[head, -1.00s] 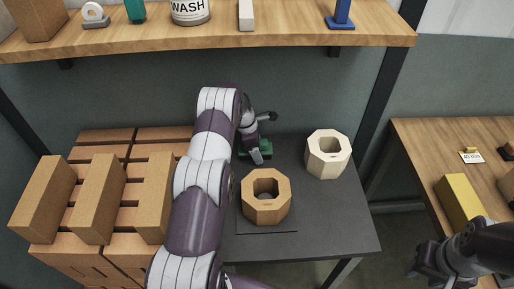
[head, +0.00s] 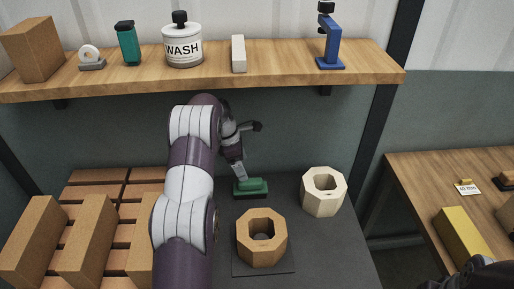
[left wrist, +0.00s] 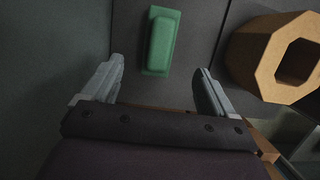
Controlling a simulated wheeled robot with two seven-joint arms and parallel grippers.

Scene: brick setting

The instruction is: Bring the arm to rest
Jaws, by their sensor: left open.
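My left arm rises through the middle of the head view. Its gripper (head: 240,176) hangs just above and left of a green block-like tool (head: 251,188) on the dark table (head: 310,258). In the left wrist view the gripper (left wrist: 160,66) has its two fingers wide apart with nothing between them. The green tool (left wrist: 162,40) lies beyond the fingertips, apart from them. Only a dark part of my right arm shows in the bottom right corner of the head view; its gripper is out of the picture.
A tan octagonal hollow brick (head: 262,238) stands on a dark mat, with a cream one (head: 323,192) behind right. Several brown bricks (head: 88,240) stand on the left pallet. A loaded wooden shelf (head: 280,72) crosses above the arm. A side table (head: 420,175) is at right.

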